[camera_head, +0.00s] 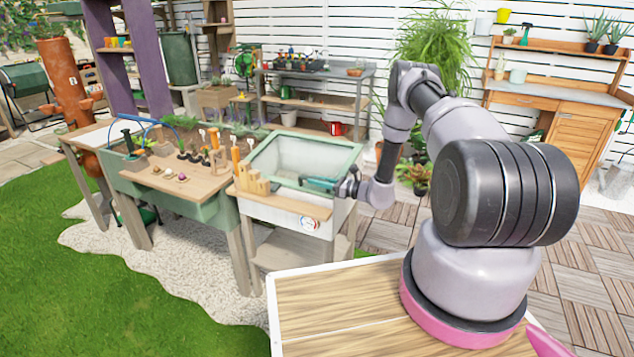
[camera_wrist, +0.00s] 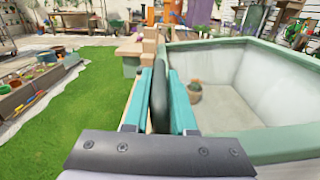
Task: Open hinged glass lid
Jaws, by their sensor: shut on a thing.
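A white box (camera_head: 287,214) with a pale green rim stands on a wooden stand in the middle of the head view. The rim (camera_wrist: 275,145) also shows on the right of the wrist view, with the pale inside below it. I cannot clearly make out the glass lid or its angle. My gripper (camera_head: 308,183), with teal fingers, is at the box's front rim. In the wrist view my gripper (camera_wrist: 166,68) is shut on a dark, rounded handle-like piece (camera_wrist: 159,95). Whether that piece belongs to the lid cannot be told.
A wooden shelf (camera_head: 290,201) with upright blocks (camera_head: 250,180) runs along the box's front. A green planting table (camera_head: 180,185) with tools stands to the left. A wooden bench (camera_head: 330,310) is in the foreground.

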